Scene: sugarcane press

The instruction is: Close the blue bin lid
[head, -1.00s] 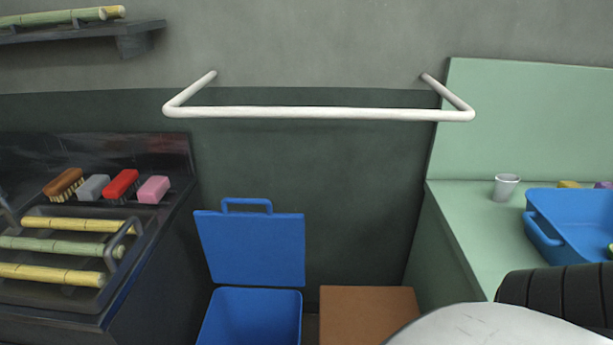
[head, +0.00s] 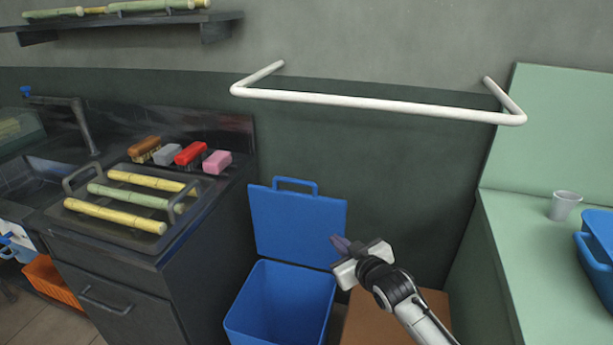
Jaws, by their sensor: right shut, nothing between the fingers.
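The blue bin (head: 281,303) stands on the floor between the dark counter and the green counter. Its blue lid (head: 297,223) is open and stands upright at the back of the bin, with a loop handle on its top edge. My right gripper (head: 340,243) comes in from the lower right. It is shut and empty, and its fingertips overlap the right edge of the lid in the picture. I cannot tell whether they touch it. My left gripper is not in view.
A brown box (head: 437,306) stands right of the bin, partly behind my right arm. A white rail (head: 380,108) juts from the wall above. The dark counter (head: 120,250) with a cane tray is left; the green counter (head: 540,235) with a cup (head: 564,206) is right.

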